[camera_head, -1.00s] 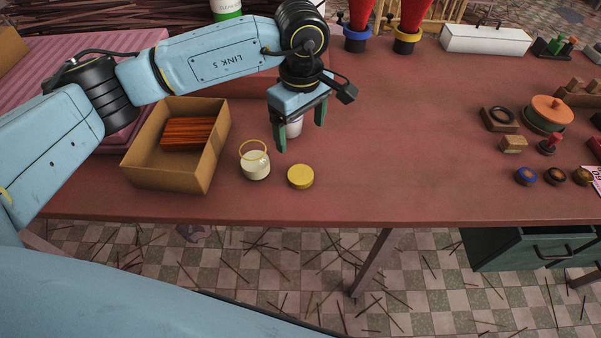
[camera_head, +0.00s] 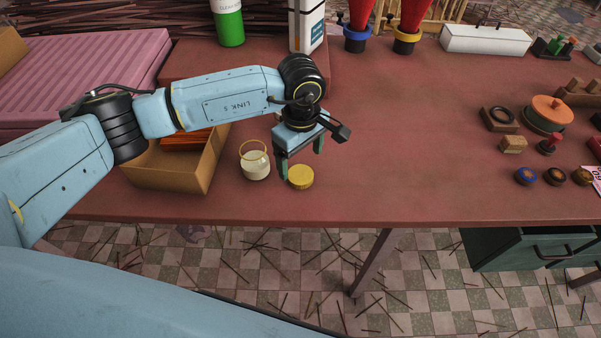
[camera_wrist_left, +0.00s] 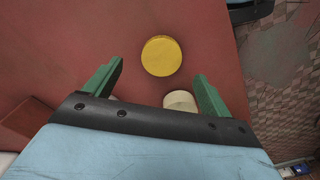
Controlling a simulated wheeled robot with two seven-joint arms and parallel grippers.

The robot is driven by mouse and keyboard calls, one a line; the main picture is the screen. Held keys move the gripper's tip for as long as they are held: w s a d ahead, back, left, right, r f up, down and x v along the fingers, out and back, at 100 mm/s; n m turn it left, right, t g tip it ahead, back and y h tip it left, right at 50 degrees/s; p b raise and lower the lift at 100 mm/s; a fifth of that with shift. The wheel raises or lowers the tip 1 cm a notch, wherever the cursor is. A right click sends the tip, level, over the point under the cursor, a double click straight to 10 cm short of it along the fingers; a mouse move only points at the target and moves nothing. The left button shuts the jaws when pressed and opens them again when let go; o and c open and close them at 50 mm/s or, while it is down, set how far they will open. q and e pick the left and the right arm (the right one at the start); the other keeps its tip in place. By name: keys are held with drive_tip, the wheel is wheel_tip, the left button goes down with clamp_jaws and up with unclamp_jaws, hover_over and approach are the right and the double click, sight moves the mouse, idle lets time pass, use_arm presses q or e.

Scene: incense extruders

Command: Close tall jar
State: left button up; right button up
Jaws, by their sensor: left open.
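My left gripper (camera_head: 300,163) is open and empty above the table, its fingers pointing down just behind a round, flat yellow lid (camera_head: 300,177). The yellow lid also shows in the left wrist view (camera_wrist_left: 161,56), ahead of the fingertips and apart from them. A pale glass jar (camera_head: 255,165) with a thin yellow ring at its top stands upright to the left of the lid. In the left wrist view a pale round object (camera_wrist_left: 180,101) shows between the fingers, partly hidden by the gripper body; I cannot tell for certain which jar it is. My right gripper is not in view.
A cardboard box (camera_head: 176,178) with orange sticks stands left of the jar. Behind are a green bottle (camera_head: 229,24) and a white container (camera_head: 305,27). Stamps and small round tins lie far right. The table's middle is clear; its front edge is close.

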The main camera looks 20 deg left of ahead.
sight(300, 174)
use_arm(q)
wheel_tip(300, 174, down, 5)
drive_tip(key=shift+s+r, duration=0.15)
drive_tip(key=c, duration=1.1)
